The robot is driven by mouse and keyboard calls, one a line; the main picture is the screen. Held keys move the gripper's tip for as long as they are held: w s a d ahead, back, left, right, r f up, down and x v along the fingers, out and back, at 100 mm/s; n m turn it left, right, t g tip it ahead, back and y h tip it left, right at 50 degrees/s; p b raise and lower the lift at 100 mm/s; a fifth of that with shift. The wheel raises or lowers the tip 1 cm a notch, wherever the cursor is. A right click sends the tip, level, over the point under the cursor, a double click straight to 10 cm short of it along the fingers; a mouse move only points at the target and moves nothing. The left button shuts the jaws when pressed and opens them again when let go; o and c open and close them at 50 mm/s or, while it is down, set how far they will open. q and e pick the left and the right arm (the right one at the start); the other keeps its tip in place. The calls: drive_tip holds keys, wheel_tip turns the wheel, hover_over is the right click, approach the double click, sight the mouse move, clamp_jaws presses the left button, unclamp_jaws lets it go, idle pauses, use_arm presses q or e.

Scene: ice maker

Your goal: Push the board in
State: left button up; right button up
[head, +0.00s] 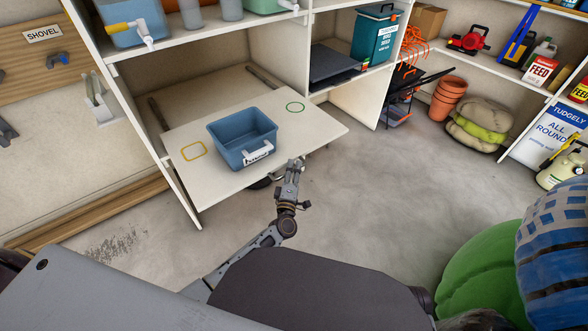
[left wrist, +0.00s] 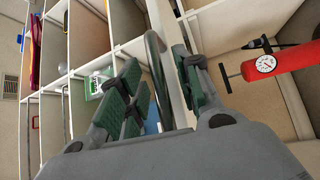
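The board (head: 184,126) is a white pull-out shelf that sticks out of the shelving unit. My right gripper is not in view.
The unit's upper shelf holds a blue container (head: 133,22) with a tap. A dark flat box (head: 333,64) and a teal bin (head: 375,36) stand to the right. Terracotta pots (head: 447,98) and sacks (head: 480,125) sit further right. The floor in front is clear.

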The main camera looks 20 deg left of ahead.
use_arm(q)
clamp_jaws()
drive_tip(key=shift+a, duration=0.1)
